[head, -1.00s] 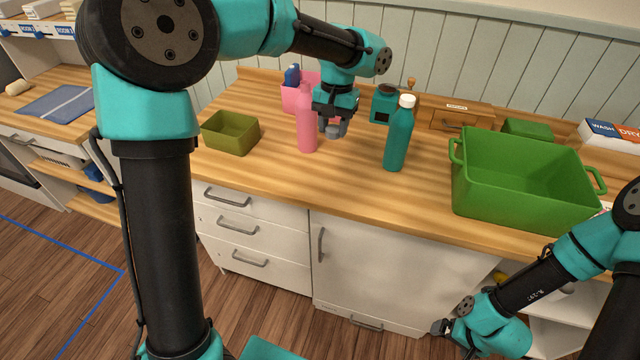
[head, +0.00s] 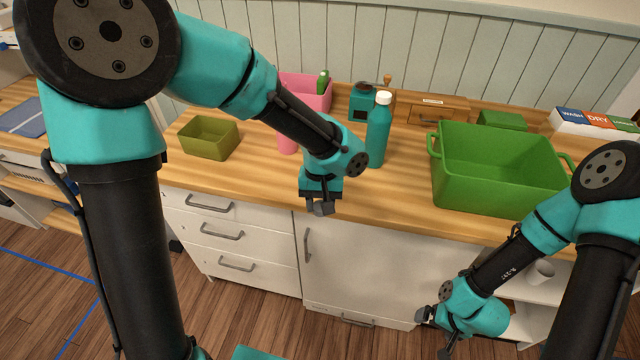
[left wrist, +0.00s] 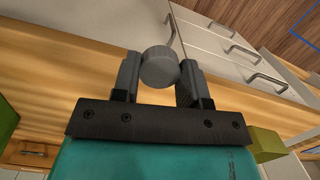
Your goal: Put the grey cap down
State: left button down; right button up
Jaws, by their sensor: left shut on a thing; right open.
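My left gripper (head: 320,202) is shut on the grey cap (left wrist: 160,67), a small round cap held between the two fingertips in the left wrist view. In the head view the gripper is over the front edge of the wooden counter (head: 395,195), and the cap is hard to tell apart from the fingers there. Whether the cap touches the wood cannot be told. My right gripper (head: 437,330) is open and empty, low in front of the cabinet at the right.
A pink bottle (head: 287,143) stands partly hidden behind my left arm. A teal bottle with a white cap (head: 378,135) stands right of it. An olive box (head: 208,139), a pink bin (head: 306,92) and a large green crate (head: 480,195) are on the counter. The front strip between is clear.

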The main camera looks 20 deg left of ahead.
pick_arm(q)
jog(key=shift+s+d+f, duration=0.2)
jog(key=shift+s+f, duration=0.2)
jog(key=shift+s, duration=0.2)
jog(key=shift+w, duration=0.1)
jog(key=w+a, duration=0.1)
jog(key=w, duration=0.3)
jog(key=w+a+f, duration=0.1)
jog(key=w, duration=0.4)
jog(key=w+a, duration=0.2)
jog(key=w, duration=0.3)
jog(key=shift+w+a+f, duration=0.1)
jog(key=shift+w+f, duration=0.1)
jog(key=shift+w, duration=0.1)
jog(key=shift+w+a, duration=0.1)
jog(key=shift+w, duration=0.2)
jog(key=shift+f, duration=1.8)
jog(key=shift+f, duration=0.1)
